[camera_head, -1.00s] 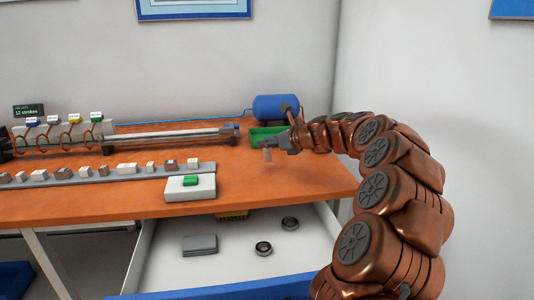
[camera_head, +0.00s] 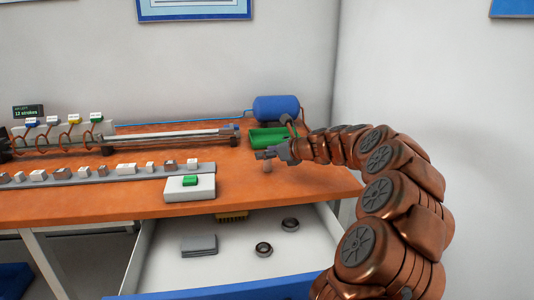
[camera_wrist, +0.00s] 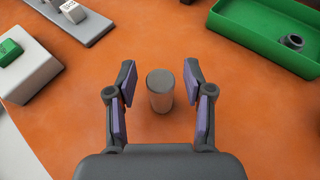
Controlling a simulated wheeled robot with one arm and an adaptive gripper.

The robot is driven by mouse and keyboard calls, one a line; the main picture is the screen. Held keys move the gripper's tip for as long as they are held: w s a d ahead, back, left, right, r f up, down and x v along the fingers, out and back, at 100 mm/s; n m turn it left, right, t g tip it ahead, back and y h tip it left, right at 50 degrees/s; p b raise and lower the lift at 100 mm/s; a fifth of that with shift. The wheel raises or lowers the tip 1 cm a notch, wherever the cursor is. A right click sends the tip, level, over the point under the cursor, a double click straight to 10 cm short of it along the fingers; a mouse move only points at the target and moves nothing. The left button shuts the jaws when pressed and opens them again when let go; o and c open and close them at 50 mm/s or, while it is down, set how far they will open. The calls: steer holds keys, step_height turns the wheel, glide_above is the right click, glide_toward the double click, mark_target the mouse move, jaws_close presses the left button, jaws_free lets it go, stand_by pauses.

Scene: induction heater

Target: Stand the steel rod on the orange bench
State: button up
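The steel rod (camera_wrist: 160,92) is a short grey cylinder. It stands upright on the orange bench (camera_wrist: 150,30), its flat round top facing my wrist camera. In the head view the rod (camera_head: 267,167) shows near the bench's right front part, just below my gripper (camera_head: 265,155). In the wrist view my gripper (camera_wrist: 161,95) is open, with one purple-padded finger on each side of the rod and a visible gap on both sides. The fingers do not touch it.
A green tray (camera_wrist: 270,40) with a small dark ring stands behind right of the rod. A white box with a green button (camera_head: 190,187) is to the left. A blue tank (camera_head: 276,108) stands at the back. An open drawer (camera_head: 220,270) lies below the bench's front edge.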

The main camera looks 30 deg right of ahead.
steer(key=shift+s+r, duration=0.2)
steer(key=shift+r, duration=0.05)
steer(key=p+v, duration=0.1)
steer(key=v, duration=1)
steer(key=shift+s+p, duration=0.3)
